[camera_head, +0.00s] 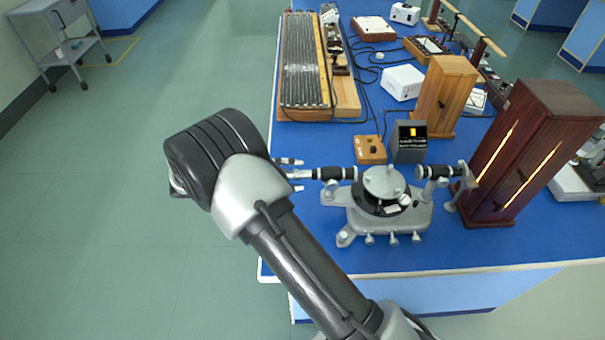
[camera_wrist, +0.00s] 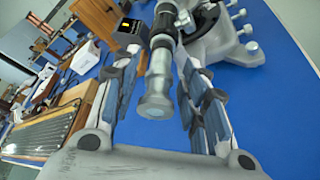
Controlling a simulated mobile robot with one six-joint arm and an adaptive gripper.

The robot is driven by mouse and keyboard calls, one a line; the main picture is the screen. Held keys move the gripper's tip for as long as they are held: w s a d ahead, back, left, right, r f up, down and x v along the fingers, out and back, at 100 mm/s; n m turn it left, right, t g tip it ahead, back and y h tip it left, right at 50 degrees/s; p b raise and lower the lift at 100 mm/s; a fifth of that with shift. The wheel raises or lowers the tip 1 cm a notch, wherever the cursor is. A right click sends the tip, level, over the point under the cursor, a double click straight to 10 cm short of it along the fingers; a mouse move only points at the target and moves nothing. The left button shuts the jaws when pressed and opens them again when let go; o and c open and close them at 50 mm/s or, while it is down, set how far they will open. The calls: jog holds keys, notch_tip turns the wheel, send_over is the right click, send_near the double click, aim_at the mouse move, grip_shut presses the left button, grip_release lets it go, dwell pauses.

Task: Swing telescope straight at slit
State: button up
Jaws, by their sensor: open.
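The spectrometer (camera_head: 382,205) stands on the blue bench on a grey footed base with a round central table. Its telescope (camera_head: 335,173) is a black and silver tube pointing left, toward my gripper. The collimator (camera_head: 437,171) points right, toward the dark wooden lamp housing; the two tubes look roughly in line. The slit itself is too small to make out. My gripper (camera_head: 290,174) is open at the telescope's outer end. In the wrist view, the silver eyepiece end (camera_wrist: 157,95) lies between the spread fingers, with visible gaps on both sides.
The dark wooden lamp housing (camera_head: 530,150) with glowing slots stands right of the collimator. A small wooden box (camera_head: 370,149) and a black lamp unit (camera_head: 409,141) stand close behind the spectrometer. A long ribbed apparatus (camera_head: 303,65) lies farther back. The bench's front left is clear.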

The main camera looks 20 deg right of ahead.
jog(key=v, duration=0.8)
jog(key=s+d+r+m+g+y, duration=0.2)
jog(key=s+d+r+m+y, duration=0.2)
jog(key=s+d+r+y, duration=0.55)
jog(key=s+r+m+t+y, duration=0.2)
jog(key=s+t, duration=0.1)
jog(key=s, duration=0.6)
jog(key=s+r+m+t+y, duration=0.3)
jog(key=s, duration=0.6)
jog(key=shift+d+r, duration=0.25)
jog(key=shift+d, duration=0.1)
jog(key=shift+s+d, duration=0.1)
jog(key=shift+s, duration=0.05)
